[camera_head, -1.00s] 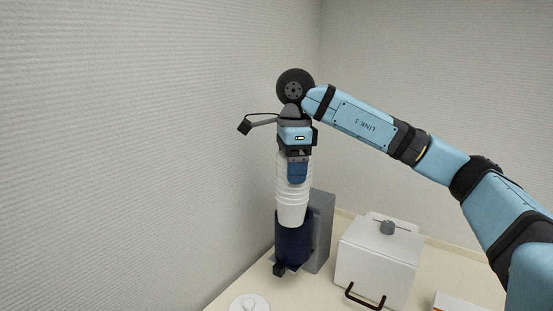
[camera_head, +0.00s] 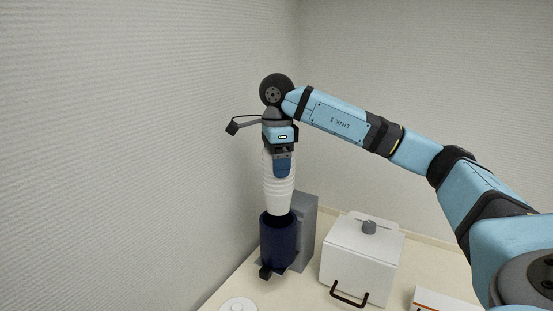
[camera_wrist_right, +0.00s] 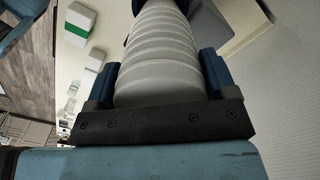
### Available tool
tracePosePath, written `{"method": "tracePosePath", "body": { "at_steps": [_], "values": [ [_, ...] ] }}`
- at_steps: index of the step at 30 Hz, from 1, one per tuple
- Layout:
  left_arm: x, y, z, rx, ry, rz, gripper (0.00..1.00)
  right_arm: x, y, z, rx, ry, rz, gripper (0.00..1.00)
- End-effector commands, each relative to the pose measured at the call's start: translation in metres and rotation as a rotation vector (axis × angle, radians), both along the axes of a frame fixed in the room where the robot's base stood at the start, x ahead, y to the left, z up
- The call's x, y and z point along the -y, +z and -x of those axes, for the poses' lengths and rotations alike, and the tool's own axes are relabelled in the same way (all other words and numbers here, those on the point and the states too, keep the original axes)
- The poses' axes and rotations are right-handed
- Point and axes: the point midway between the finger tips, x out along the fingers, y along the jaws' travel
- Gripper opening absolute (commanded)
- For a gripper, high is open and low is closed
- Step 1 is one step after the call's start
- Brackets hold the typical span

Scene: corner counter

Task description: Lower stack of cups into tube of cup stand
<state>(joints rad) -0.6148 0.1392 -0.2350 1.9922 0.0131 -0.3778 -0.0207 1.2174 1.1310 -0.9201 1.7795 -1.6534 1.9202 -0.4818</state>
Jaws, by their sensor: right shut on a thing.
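A stack of white ribbed cups (camera_head: 278,190) hangs upright from my right gripper (camera_head: 281,167). In the right wrist view, the gripper's two blue fingers (camera_wrist_right: 160,82) are shut on either side of the stack (camera_wrist_right: 160,50). The cup stand's dark blue tube (camera_head: 278,242) stands upright below, against a grey block (camera_head: 306,225). The bottom of the stack is at the tube's mouth, roughly centred over it. I cannot tell whether its lowest edge is just above or slightly inside the rim. My left gripper is not in view.
A white box with a black handle and grey knob (camera_head: 358,258) stands right of the stand. A white round object (camera_head: 238,305) lies at the front left. A white and orange box (camera_head: 440,301) is at the lower right. The wall rises close on the left.

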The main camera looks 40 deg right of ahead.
Motion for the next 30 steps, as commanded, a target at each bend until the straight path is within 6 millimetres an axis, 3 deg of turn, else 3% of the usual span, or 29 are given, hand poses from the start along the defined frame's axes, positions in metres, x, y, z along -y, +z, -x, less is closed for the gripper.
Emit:
{"method": "tracePosePath", "body": {
  "at_steps": [30],
  "values": [
    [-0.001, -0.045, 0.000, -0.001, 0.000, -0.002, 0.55, 0.000, -0.063, 0.000, 0.001, 0.000, 0.000, 0.37]
  ]
}}
